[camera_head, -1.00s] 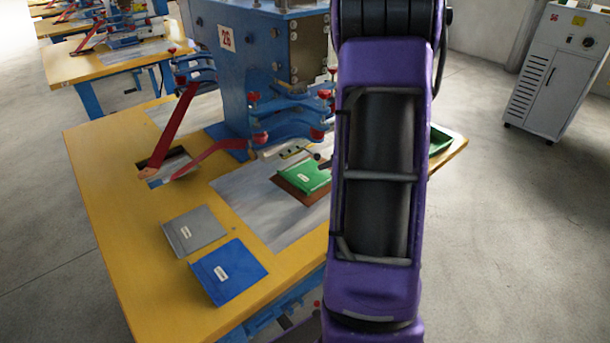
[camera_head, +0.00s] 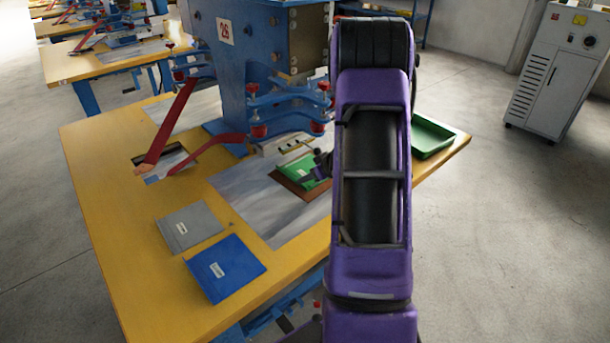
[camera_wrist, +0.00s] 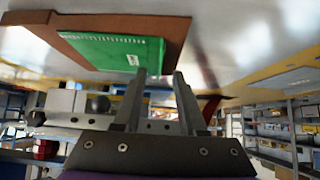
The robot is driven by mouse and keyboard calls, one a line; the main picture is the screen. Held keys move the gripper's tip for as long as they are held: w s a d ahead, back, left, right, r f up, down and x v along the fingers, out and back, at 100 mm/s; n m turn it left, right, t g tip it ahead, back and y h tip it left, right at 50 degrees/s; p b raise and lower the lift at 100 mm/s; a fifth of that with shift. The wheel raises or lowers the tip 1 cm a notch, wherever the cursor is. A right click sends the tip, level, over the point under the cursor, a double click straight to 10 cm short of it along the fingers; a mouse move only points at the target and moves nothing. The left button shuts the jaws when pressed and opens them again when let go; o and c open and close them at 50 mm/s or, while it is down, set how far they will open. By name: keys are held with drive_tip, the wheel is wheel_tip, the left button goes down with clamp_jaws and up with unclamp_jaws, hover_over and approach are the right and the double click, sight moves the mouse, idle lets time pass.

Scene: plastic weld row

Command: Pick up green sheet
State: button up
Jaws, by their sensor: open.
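The green sheet (camera_head: 301,171) lies on a brown pad on the metal plate of the yellow workbench, with a small white label on it. Part of the pad's right side is hidden behind my arm. In the wrist view the green sheet (camera_wrist: 115,50) shows at the upper left, beyond the fingertips. My gripper (camera_wrist: 158,75) is open, its two fingers apart with nothing between them, and the left fingertip appears close to the sheet's edge. In the head view only a dark part of my gripper (camera_head: 322,168) shows, at the sheet's right edge.
A blue press (camera_head: 262,65) with red-tipped clamps stands just behind the sheet. A grey sheet (camera_head: 190,227) and a blue sheet (camera_head: 226,268) lie at the bench's front left. A green tray (camera_head: 432,138) sits at the right corner. A white cabinet (camera_head: 556,75) stands beyond on the floor.

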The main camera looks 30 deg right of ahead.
drive_tip(key=b+x, duration=0.1)
drive_tip(key=x, duration=0.3)
drive_tip(key=shift+a+f+b, duration=0.15)
drive_tip(key=shift+f+b, duration=0.1)
drive_tip(key=shift+b, duration=0.15)
drive_tip(key=shift+w+f, duration=0.2)
drive_tip(key=shift+w, duration=0.15)
clamp_jaws()
